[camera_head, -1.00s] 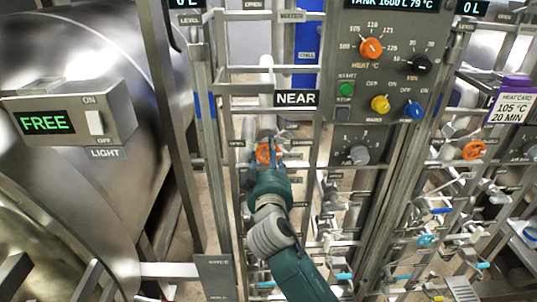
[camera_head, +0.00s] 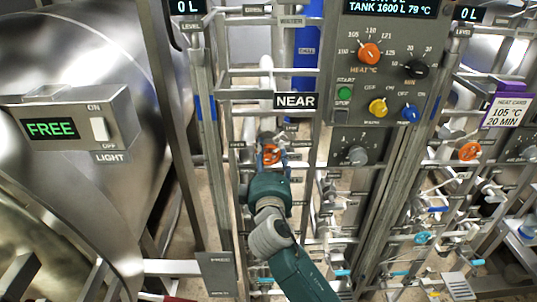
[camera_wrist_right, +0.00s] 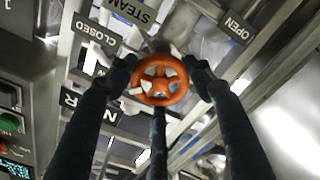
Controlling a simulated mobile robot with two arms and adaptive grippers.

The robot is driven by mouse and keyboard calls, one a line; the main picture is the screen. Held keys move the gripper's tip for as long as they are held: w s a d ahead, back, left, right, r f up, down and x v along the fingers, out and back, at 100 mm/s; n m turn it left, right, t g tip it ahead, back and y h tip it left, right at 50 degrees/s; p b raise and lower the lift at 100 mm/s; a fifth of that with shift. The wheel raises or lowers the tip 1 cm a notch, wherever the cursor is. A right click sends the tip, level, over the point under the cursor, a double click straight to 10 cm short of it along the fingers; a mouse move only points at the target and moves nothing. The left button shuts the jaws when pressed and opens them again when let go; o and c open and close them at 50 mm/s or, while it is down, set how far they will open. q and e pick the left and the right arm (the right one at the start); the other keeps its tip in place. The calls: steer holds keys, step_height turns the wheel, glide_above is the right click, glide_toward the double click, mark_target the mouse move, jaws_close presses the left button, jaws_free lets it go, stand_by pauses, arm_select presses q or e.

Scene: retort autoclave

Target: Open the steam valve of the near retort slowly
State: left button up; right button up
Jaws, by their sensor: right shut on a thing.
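The steam valve's orange handwheel (camera_head: 271,154) is on the pipes below the NEAR sign (camera_head: 296,100). In the right wrist view the wheel (camera_wrist_right: 161,80) is nearly face-on, with a STEAM label (camera_wrist_right: 133,9) behind it and CLOSED (camera_wrist_right: 97,34) and OPEN (camera_wrist_right: 237,27) labels to its left and right. My right gripper (camera_wrist_right: 162,72) is shut on the wheel, with dark fingers at its left and right sides and a third below. In the head view my right gripper (camera_head: 268,163) reaches the wheel from below, and its body hides much of its fingers. My left gripper is out of view.
The retort's control panel (camera_head: 383,65) stands right of the wheel. Rails and upright posts frame it closely. Another orange wheel (camera_head: 469,151) is farther right. A steel vessel (camera_head: 90,60) with a light switch box (camera_head: 72,122) fills the left.

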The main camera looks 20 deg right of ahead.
stand_by(0.3)
steer(key=o, duration=1.2)
steer(key=shift+s, duration=0.1)
steer(key=v, duration=1.2)
steer(key=shift+f, duration=0.1)
stand_by(0.4)
